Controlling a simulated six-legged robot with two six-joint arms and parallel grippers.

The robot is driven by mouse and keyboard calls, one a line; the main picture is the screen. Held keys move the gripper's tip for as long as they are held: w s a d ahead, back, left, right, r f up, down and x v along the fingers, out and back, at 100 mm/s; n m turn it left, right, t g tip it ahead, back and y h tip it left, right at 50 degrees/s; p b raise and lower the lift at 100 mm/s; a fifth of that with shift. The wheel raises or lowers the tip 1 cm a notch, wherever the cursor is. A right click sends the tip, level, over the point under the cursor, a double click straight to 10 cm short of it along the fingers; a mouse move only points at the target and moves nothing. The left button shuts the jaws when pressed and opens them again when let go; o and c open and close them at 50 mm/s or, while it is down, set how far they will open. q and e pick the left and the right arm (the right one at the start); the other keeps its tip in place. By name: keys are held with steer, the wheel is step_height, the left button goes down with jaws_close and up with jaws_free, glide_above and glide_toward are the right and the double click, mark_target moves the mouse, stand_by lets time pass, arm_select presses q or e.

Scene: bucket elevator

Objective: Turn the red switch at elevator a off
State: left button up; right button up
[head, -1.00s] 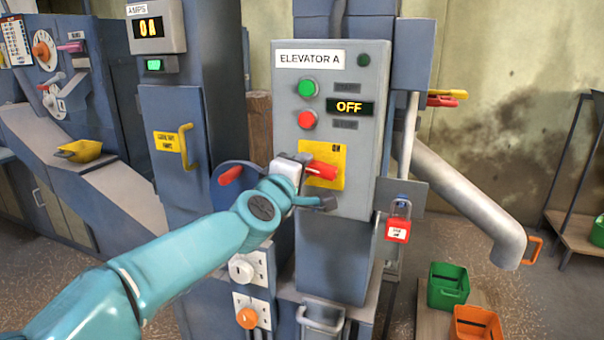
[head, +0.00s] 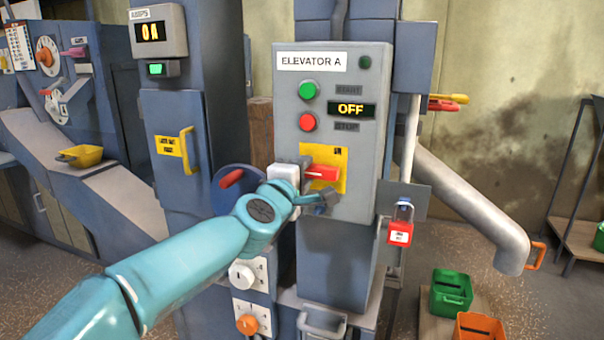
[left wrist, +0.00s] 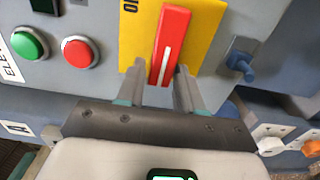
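The red switch (head: 322,173) sits on a yellow plate (head: 332,155) low on the grey panel labelled ELEVATOR A (head: 322,62). Its handle lies roughly crosswise in the head view. In the left wrist view the red switch (left wrist: 169,45) has a white line and its near end lies between my fingertips. My left gripper (left wrist: 160,80) has its two fingers apart, one on each side of that end, with small gaps visible. In the head view the left gripper (head: 304,178) is at the switch's left end, partly hidden by my wrist. My right gripper is not in view.
The panel has a green button (head: 308,91), a red button (head: 307,122) and a display (head: 351,109) reading OFF. A small blue lever (left wrist: 240,62) is beside the plate. A red padlock (head: 400,233) hangs at the right. Green (head: 451,292) and orange (head: 480,328) buckets stand below.

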arm_select(q)
steer(key=shift+o, duration=0.6)
steer(key=b+v, duration=0.2)
steer(key=v, duration=1.4)
steer(key=shift+s, duration=0.15)
